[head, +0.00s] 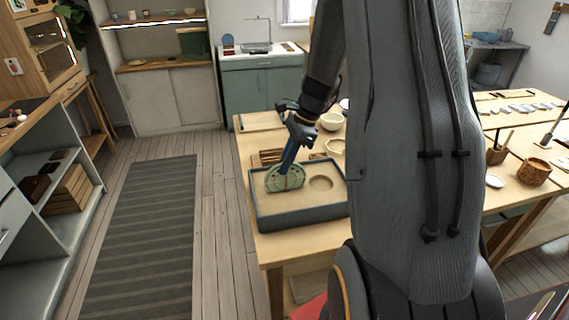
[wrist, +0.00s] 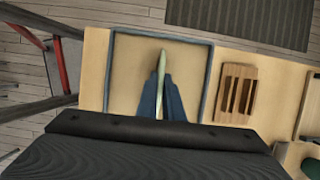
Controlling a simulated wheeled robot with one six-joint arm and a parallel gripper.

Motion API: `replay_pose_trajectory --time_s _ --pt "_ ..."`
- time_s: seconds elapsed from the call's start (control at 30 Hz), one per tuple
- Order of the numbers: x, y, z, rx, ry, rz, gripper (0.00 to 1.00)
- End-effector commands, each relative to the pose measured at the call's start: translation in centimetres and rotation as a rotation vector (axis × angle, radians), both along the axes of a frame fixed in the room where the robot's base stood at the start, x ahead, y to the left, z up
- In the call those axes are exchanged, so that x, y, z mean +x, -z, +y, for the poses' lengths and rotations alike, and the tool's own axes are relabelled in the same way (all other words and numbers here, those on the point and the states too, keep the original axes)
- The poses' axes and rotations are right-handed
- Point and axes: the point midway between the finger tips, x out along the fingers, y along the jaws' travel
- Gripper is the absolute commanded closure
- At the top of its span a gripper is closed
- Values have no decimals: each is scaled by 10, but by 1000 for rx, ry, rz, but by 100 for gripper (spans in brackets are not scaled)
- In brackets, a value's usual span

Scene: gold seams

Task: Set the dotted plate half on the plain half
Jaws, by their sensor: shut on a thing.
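My gripper (head: 286,166) points down over the sand tray (head: 300,223) and is shut on a pale green plate piece with dark dots, the dotted plate half (head: 275,184). The piece stands upright, low over the sand at the tray's left, with a thin reddish upright line across its face. In the wrist view the dotted plate half (wrist: 161,72) shows edge-on between the blue fingertips (wrist: 161,95). I cannot make out the plain half as a separate piece, nor tell whether the green piece touches anything below it.
A round hollow (head: 321,183) lies in the sand right of the piece. A slotted wooden rack (wrist: 236,89) stands beside the tray. Pale bowls (head: 332,121) sit behind it on the table. A striped rug (head: 140,240) covers the floor at left.

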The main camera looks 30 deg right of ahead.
Motion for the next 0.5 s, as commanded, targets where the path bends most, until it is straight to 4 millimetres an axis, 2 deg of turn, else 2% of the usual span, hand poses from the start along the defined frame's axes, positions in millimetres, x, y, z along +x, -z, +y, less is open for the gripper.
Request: replay_pose_trajectory --time_s 0.37,0.4,0.5 --pt "0 1 0 0 0 0 100" --pt "0 1 0 0 0 0 86" --pt "0 1 0 0 0 0 71"
